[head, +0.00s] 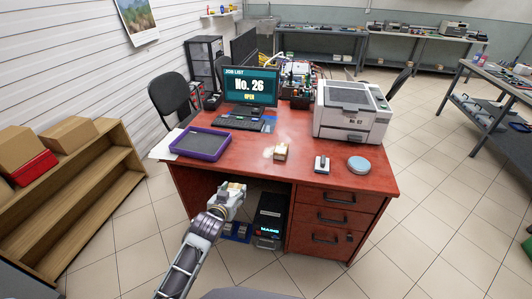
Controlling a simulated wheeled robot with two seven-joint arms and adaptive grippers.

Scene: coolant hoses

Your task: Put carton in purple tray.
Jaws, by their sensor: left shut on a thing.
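The purple tray (222,155) lies on the left part of the red-brown desk and looks empty, with a dark grey floor. My left gripper (235,188) is in front of the desk's front edge, below and right of the tray. It is shut on a small pale tan carton (237,185), which is mostly hidden by the fingers. The carton is apart from the tray. Another small tan box (281,152) sits on the desk, right of the tray. My right gripper is not in view.
On the desk (310,176) are a monitor (250,85), a keyboard (240,123), a printer (352,110), a small grey-blue device (322,163) and a round blue-grey lid (358,164). White paper (165,146) lies left of the tray. A wooden shelf (85,190) stands left.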

